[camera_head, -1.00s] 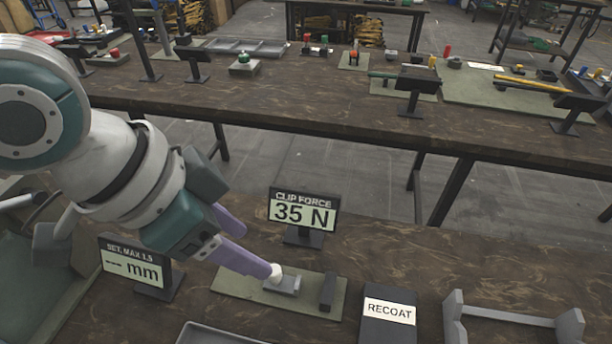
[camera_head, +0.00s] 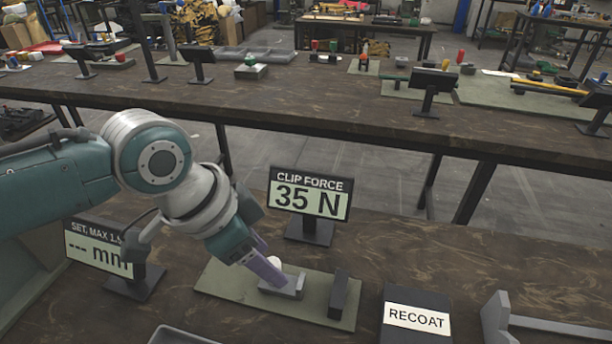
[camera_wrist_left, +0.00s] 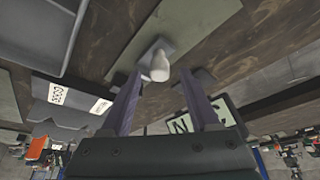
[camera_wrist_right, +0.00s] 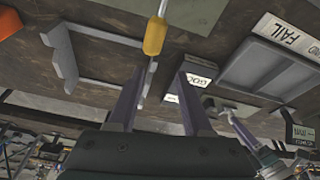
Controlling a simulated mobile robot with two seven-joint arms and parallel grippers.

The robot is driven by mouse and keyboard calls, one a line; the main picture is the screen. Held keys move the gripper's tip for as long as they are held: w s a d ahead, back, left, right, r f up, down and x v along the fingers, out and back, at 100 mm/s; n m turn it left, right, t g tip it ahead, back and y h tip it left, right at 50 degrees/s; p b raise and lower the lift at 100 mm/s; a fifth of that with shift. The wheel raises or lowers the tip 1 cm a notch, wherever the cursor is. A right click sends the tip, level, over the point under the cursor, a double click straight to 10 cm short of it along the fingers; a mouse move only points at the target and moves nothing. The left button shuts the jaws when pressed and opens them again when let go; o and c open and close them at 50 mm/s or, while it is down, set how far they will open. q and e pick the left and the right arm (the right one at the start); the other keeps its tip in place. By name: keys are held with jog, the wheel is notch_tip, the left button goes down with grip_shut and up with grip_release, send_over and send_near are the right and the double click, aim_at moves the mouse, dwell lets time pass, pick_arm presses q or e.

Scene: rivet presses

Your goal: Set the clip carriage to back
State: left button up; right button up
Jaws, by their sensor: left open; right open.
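The clip carriage is a small grey block (camera_head: 283,289) with a white knob (camera_head: 274,263), on a green mat (camera_head: 233,284) in front of the CLIP FORCE display (camera_head: 310,196), which reads 35 N. My left gripper (camera_head: 267,270) is at the carriage, and one purple finger partly covers the knob and block. In the left wrist view the white knob (camera_wrist_left: 159,66) stands just ahead of the gap between the open fingers (camera_wrist_left: 160,84). Contact cannot be told. My right gripper (camera_wrist_right: 157,88) is open; it is outside the head view.
A dark upright block (camera_head: 338,294) stands on the mat right of the carriage. A RECOAT box (camera_head: 416,318), a grey bracket (camera_head: 495,320) and a SET display (camera_head: 95,246) stand nearby. A grey tray edge (camera_head: 180,337) is in front. The right wrist view shows a yellow-handled tool (camera_wrist_right: 154,36).

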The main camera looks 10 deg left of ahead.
pick_arm(q)
jog(key=shift+w+d+f, duration=0.15)
jog(key=shift+f, duration=0.35)
jog(key=shift+c, duration=0.2)
grip_shut()
dwell(1.0)
